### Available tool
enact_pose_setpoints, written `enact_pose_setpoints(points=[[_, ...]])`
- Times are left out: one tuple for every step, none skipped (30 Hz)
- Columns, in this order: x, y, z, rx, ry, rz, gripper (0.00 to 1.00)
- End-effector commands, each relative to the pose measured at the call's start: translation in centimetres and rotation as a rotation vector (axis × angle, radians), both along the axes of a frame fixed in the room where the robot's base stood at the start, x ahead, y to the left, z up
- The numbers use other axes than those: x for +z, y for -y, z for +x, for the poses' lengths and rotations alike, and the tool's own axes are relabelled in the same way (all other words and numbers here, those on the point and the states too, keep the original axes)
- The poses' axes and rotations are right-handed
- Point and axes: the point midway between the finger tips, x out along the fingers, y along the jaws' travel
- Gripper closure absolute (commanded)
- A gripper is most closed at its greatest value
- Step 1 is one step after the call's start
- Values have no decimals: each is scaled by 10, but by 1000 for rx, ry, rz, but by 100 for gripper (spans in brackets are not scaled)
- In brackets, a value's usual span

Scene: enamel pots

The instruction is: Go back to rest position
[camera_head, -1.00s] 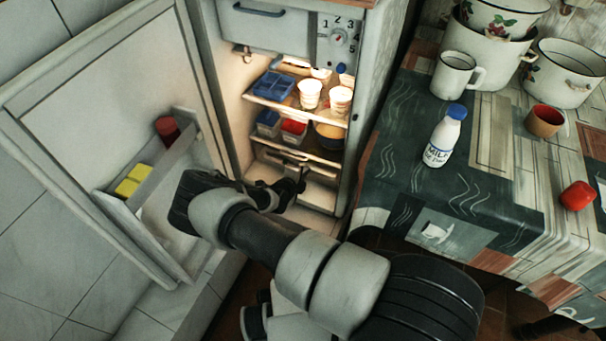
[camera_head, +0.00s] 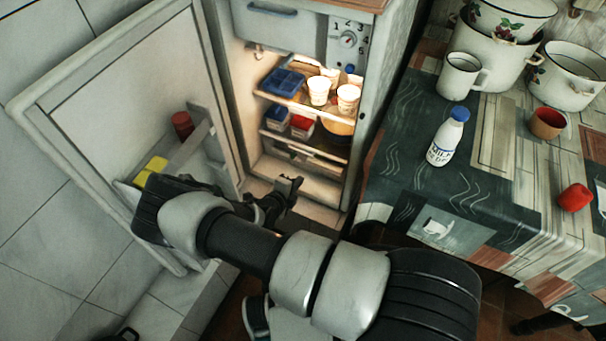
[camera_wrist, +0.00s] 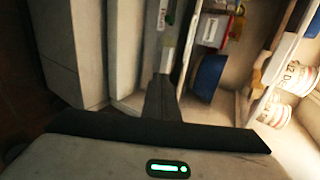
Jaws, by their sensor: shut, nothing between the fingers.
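My gripper (camera_head: 289,186) is shut and empty. In the head view it is in front of the open fridge (camera_head: 350,190), low near the bottom of the lit interior, with my arm reaching in from the lower right. In the wrist view the dark fingers of my gripper (camera_wrist: 162,92) are together with nothing held. The open fridge door (camera_head: 100,110) stands to the left of my arm. Part of its lower edge is hidden behind my arm.
White cups (camera_head: 319,91), a blue container (camera_head: 282,82) and red-lidded tubs (camera_head: 302,125) sit on the fridge shelves. A red jar (camera_head: 182,124) and yellow item (camera_head: 152,168) are in the door. A milk bottle (camera_head: 447,138), pots and a mug (camera_head: 460,74) stand on the table (camera_head: 480,210).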

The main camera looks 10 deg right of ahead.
Motion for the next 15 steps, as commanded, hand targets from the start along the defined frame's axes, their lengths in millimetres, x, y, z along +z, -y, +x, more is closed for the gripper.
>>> enact_pose_setpoints(points=[[4,-3,-4,1,-1,1,100],[5,-4,-6,0,0,0,100],[6,-5,-8,0,-1,1,100],[7,-6,-9,0,-1,1,100],[7,-7,-10,1,-1,0,100],[7,-7,-11,1,-1,0,100],[7,-7,-11,1,-1,0,100],[7,-8,-11,1,-1,0,100],[7,-8,-11,1,-1,0,100],[7,-8,-11,1,-1,0,100],[7,-7,-11,1,-1,0,100],[8,-7,-11,-2,0,2,100],[9,-8,-10,-8,4,7,100],[12,-7,-10,-20,11,18,100],[18,-7,-8,-47,27,42,100]])
